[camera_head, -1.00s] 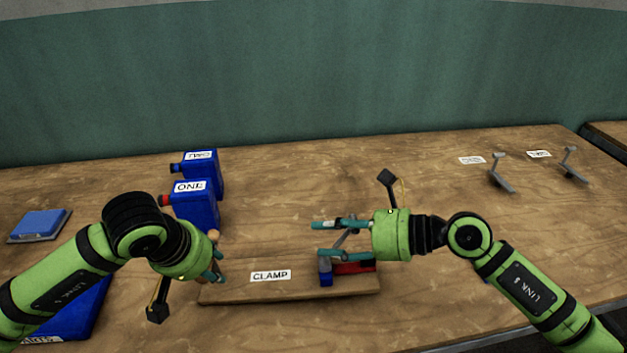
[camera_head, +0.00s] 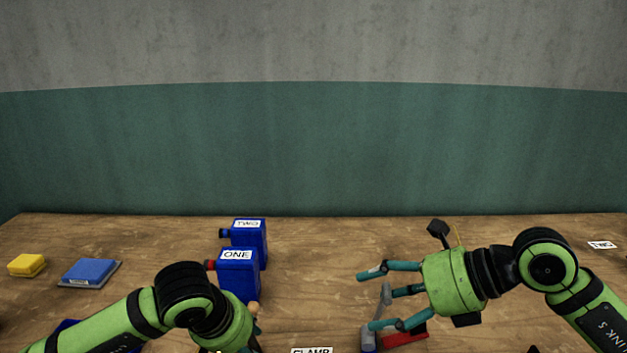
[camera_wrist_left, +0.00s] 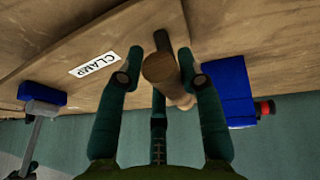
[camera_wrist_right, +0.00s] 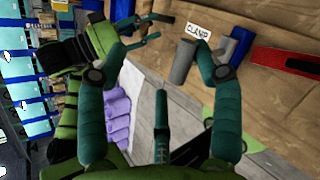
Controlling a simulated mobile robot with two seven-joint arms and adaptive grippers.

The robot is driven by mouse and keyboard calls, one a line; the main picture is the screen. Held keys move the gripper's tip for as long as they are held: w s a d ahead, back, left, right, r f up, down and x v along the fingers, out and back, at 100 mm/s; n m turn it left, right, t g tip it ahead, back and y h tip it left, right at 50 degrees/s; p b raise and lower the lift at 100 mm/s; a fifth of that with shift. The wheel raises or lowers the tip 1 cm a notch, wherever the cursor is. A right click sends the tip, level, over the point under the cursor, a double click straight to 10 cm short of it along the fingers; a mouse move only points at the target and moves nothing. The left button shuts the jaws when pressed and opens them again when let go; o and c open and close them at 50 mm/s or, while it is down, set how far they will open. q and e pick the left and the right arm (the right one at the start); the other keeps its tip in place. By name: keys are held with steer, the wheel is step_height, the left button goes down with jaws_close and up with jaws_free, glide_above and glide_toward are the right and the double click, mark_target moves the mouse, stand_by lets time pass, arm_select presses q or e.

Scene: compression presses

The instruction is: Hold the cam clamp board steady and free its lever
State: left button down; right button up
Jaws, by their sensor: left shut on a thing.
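Blue containers marked ONE (camera_head: 238,274) and TWO (camera_head: 249,239) stand behind my left gripper. A blue block on a grey plate (camera_head: 90,271) and a yellow block (camera_head: 27,265) lie at the left. The table behind my right gripper is mostly clear.

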mark_target(377, 316)
steer(key=s+d+r+m+h, duration=0.2)
steer(key=d+r+m+h, duration=0.35)
steer(key=m+h, duration=0.2)
steer(key=shift+m+t+y, duration=0.25)
steer(key=shift+m+t, duration=0.05)
steer(key=shift+m, duration=0.15)
steer(key=x, duration=1.1)
steer(key=shift+w+d+f, duration=0.2)
steer(key=shift+d+f, duration=0.1)
steer(key=shift+f, duration=0.15)
steer(key=shift+c, duration=0.4)
jaws_close()
steer(key=shift+s, duration=0.1)
steer(key=shift+a+f, duration=0.1)
